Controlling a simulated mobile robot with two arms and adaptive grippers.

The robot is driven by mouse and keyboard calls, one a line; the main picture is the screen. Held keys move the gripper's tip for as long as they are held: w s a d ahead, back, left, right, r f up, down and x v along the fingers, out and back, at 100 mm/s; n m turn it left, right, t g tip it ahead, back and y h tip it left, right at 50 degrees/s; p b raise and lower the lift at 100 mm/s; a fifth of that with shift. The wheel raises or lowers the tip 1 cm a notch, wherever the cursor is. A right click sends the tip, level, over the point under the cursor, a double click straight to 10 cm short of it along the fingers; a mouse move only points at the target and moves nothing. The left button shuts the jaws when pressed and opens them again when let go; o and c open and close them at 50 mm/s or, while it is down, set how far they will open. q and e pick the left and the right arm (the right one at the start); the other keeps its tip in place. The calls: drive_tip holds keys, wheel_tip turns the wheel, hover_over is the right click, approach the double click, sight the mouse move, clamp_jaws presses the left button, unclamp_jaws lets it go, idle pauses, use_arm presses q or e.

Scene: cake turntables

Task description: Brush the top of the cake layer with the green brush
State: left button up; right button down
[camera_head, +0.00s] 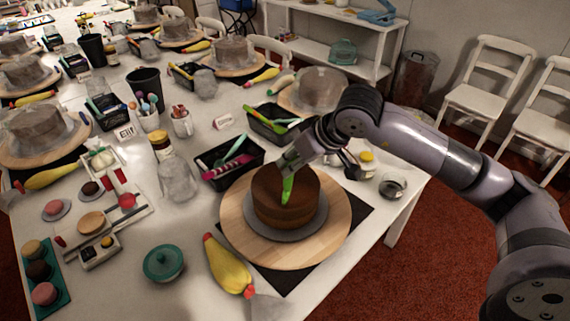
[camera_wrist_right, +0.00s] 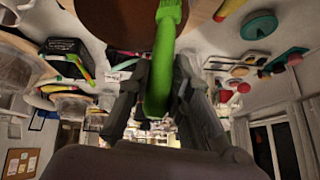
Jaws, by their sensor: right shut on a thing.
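The brown cake layer (camera_head: 270,208) stands on a grey disc (camera_head: 262,229) on a round wooden turntable (camera_head: 335,222) near the table's front right. My right gripper (camera_head: 292,166) is above the cake and shut on the green brush (camera_head: 287,190). The brush points down, its lower end over or against the cake top; I cannot tell if it touches. In the right wrist view the green brush (camera_wrist_right: 164,60) runs between the fingers (camera_wrist_right: 158,92), with the brown cake (camera_wrist_right: 120,18) behind its far end. My left gripper is not in view.
A black tray (camera_head: 215,176) with a pink tool lies behind the turntable. A yellow piping bag (camera_head: 228,268) lies at its front left. A glass jar (camera_head: 177,180) and a teal lidded pot (camera_head: 163,263) stand to the left. Small jars (camera_head: 392,187) stand to the right.

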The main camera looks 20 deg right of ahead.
drive_tip(key=shift+s+d, duration=0.1)
drive_tip(key=shift+d, duration=0.1)
drive_tip(key=shift+w+a+b, duration=1.45)
drive_tip(key=shift+w, duration=5)
drive_tip(key=s+d+b, duration=0.4)
drive_tip(key=s+d, duration=0.1)
drive_tip(key=d, duration=0.8)
drive_tip(key=shift+s+d, duration=0.15)
drive_tip(key=shift+d, duration=0.05)
